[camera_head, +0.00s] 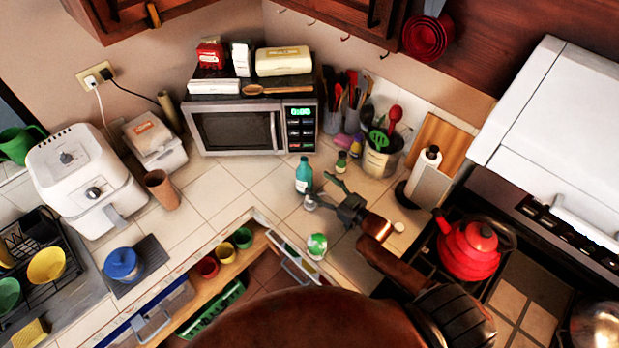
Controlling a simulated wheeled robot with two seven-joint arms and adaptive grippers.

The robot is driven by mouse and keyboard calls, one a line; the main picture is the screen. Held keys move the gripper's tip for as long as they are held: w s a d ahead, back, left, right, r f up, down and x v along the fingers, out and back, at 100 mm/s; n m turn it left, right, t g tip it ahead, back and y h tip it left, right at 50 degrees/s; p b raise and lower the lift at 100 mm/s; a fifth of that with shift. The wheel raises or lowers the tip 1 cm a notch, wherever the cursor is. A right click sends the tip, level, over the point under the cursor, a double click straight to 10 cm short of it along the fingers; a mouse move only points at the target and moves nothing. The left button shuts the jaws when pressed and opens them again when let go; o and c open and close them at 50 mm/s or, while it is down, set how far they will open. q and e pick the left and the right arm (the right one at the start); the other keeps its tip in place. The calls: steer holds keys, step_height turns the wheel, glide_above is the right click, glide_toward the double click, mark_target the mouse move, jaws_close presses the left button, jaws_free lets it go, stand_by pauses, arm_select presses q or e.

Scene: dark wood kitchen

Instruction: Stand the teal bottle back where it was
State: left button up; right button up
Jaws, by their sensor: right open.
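The teal bottle (304,176) stands upright on the tiled counter, in front of the microwave's right end. My right gripper (322,190) is just to the right of the bottle and slightly nearer to me. Its two fingers are spread apart with nothing held between them, and they point left toward the bottle. I cannot tell whether a fingertip touches it. My left gripper is not in view.
The microwave (240,130) stands behind the bottle. Small bottles (341,162) and a utensil crock (381,158) are to the right. A green-and-white item (317,246) sits near the counter edge. A red kettle (468,248) is on the stove.

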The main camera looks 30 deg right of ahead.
steer(key=shift+v, duration=2.25)
